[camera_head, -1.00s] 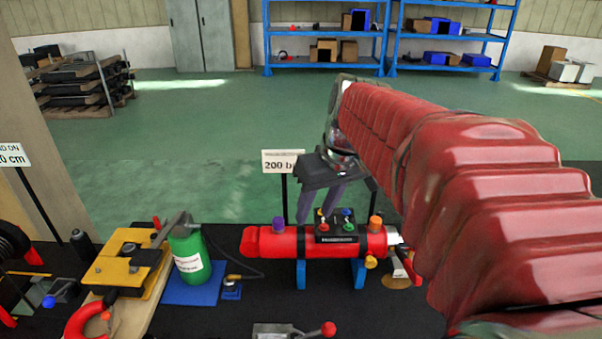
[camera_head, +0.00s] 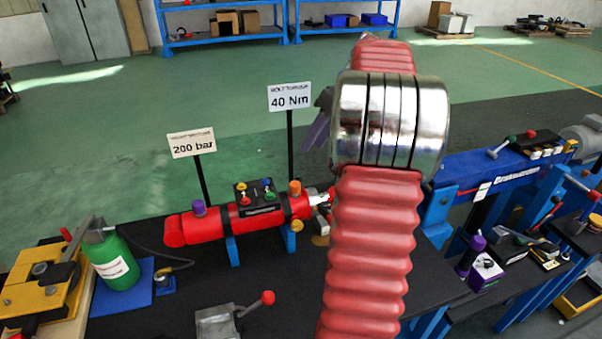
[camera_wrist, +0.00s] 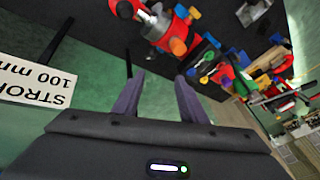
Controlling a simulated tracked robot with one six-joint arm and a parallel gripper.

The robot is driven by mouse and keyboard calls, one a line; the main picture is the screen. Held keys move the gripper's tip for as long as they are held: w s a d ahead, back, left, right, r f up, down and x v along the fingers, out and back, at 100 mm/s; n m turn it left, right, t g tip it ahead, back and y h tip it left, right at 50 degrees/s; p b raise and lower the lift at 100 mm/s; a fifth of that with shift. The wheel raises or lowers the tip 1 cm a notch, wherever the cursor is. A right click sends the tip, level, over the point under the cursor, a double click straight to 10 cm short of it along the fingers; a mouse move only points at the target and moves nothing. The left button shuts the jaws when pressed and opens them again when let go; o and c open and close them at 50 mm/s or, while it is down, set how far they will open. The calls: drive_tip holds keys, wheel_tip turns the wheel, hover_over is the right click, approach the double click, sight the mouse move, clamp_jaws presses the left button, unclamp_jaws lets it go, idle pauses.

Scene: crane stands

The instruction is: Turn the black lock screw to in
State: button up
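I cannot pick out a black lock screw in either view. A red cylinder (camera_head: 208,226) with a black valve block (camera_head: 262,211) and several coloured knobs stands on blue supports on the black table. The wrist view, upside down, shows red cylinder parts and coloured knobs (camera_wrist: 228,76) past the fingers. My gripper (camera_wrist: 157,92) is open, its two purple-grey fingers apart with nothing between them. In the head view, my arm hides most of the gripper; only a bit of it shows left of the metal joint, above and behind the table.
Signs reading 200 bar (camera_head: 191,143) and 40 Nm (camera_head: 290,96) stand on posts behind the cylinder. A green bottle (camera_head: 117,262) and yellow clamp (camera_head: 40,290) are left. A STROKE sign (camera_wrist: 35,82) is close to the gripper in the wrist view.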

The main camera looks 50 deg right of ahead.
drive_tip(key=d, duration=0.2)
drive_tip(key=s, duration=0.1)
drive_tip(key=shift+d+f, duration=0.35)
drive_tip(key=shift+d, duration=0.05)
drive_tip(key=shift+w, duration=0.1)
drive_tip(key=x, duration=1.4)
drive_tip(key=shift+w+a+r, duration=0.1)
drive_tip(key=shift+w+r, duration=0.05)
drive_tip(key=shift+w, duration=0.05)
drive_tip(key=shift+c, duration=0.5)
clamp_jaws()
